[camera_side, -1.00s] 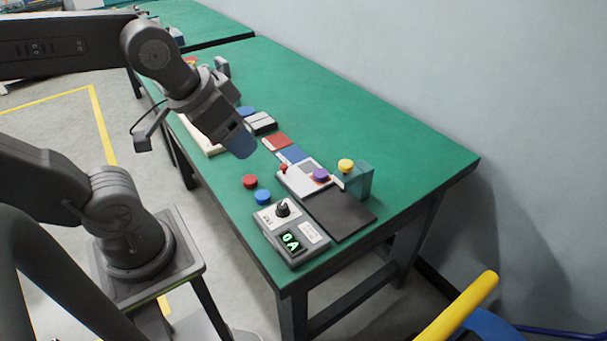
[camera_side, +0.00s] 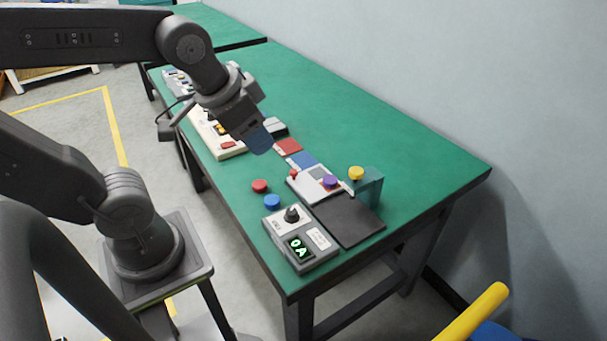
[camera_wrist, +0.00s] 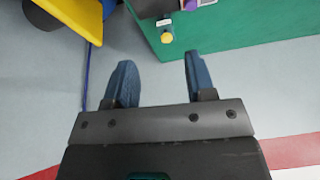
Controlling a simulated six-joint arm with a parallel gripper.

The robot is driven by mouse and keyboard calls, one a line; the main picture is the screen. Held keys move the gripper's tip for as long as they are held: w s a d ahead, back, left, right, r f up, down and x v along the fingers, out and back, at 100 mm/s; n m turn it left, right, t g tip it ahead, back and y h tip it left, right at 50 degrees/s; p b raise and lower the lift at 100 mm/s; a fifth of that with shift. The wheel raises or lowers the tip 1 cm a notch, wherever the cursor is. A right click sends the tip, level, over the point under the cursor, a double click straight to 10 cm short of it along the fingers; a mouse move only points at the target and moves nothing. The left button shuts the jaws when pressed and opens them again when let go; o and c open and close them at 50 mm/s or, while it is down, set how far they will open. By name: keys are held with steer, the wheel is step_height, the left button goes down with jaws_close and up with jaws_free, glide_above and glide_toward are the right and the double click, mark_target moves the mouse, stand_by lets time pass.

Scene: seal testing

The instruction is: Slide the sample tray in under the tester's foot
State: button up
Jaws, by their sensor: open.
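The likely sample tray is a small pale tray (camera_side: 305,188) on the green table, with a grey square and a purple round piece (camera_side: 330,182) at its right end. A teal block with a yellow knob (camera_side: 356,173), which looks like the tester, stands right beside the purple piece. The tester's foot cannot be made out. My gripper (camera_side: 262,146) is above the table, left of and behind the tray, apart from it. In the wrist view its blue fingers (camera_wrist: 158,62) are spread with nothing between them. The yellow knob (camera_wrist: 167,38) shows beyond them.
A dark flat plate (camera_side: 348,220) lies in front of the tray. A grey box with a dial and lit display (camera_side: 300,241) sits at the table's near edge. Red (camera_side: 260,186) and blue (camera_side: 272,202) buttons stand left of the tray. The table's right side is clear.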

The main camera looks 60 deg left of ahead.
steer(key=w+a+f+m+g, duration=0.35)
steer(key=w+a, duration=0.35)
steer(key=w, duration=0.3)
steer(key=m+g, duration=0.2)
steer(key=m, duration=0.3)
glide_toward(294, 171)
step_height(294, 171, down, 9)
steer(key=shift+s+a+f, duration=0.1)
steer(key=shift+s, duration=0.1)
jaws_close()
